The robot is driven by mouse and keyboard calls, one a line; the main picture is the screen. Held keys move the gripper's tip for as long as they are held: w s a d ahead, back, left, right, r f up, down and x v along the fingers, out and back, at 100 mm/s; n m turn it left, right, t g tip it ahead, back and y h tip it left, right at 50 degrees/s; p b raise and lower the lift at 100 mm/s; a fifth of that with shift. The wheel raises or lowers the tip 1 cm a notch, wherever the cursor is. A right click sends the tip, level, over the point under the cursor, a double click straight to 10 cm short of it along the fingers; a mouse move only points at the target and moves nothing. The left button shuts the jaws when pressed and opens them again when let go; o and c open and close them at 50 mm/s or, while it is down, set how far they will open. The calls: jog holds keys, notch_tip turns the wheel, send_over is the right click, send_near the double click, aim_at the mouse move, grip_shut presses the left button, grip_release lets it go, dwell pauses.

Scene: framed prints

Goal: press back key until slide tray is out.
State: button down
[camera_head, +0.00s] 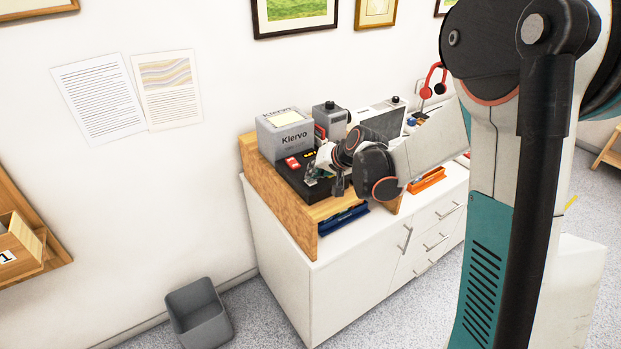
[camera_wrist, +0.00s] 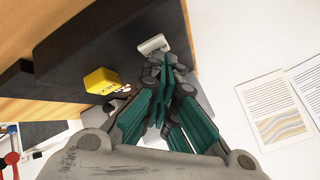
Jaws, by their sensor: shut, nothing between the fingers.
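A black device (camera_head: 285,178) lies on the wooden riser, with a red part (camera_head: 292,163) on its top. In the wrist view its dark body (camera_wrist: 105,35) carries a yellow key (camera_wrist: 102,80) and a pale grey key (camera_wrist: 152,44). I cannot read which key is the back key. My gripper (camera_head: 312,176) is shut and empty over the device. In the wrist view my gripper's fingertips (camera_wrist: 166,66) are right beside the pale grey key; I cannot tell whether they touch it. I cannot make out a slide tray; my gripper and arm hide part of the device.
A grey Klervo box (camera_head: 284,134) stands behind the device. A dark grey unit (camera_head: 331,117) and a pale machine (camera_head: 381,119) are to its right. A blue tray (camera_head: 344,219) and an orange tray (camera_head: 427,180) sit in front on the white cabinet (camera_head: 330,285). A grey bin (camera_head: 198,313) is on the floor.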

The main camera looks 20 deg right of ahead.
jog(key=shift+r, duration=0.15)
jog(key=shift+r+p, duration=0.85)
jog(key=shift+r, duration=0.25)
jog(key=shift+r, duration=0.1)
notch_tip(320, 180, up, 5)
jog(key=p, duration=0.3)
dwell(0.5)
jog(key=s+a+r+n+h+b, duration=0.15)
jog(key=s+r, duration=0.25)
jog(key=s, duration=0.5)
jog(key=s+f+n+g+h+b, duration=0.1)
jog(key=s+f+n+h+b, duration=0.1)
jog(key=s, duration=2.3)
jog(key=shift+d+n+b, duration=0.25)
jog(key=shift+n+b, duration=0.1)
jog(key=shift+b, duration=0.4)
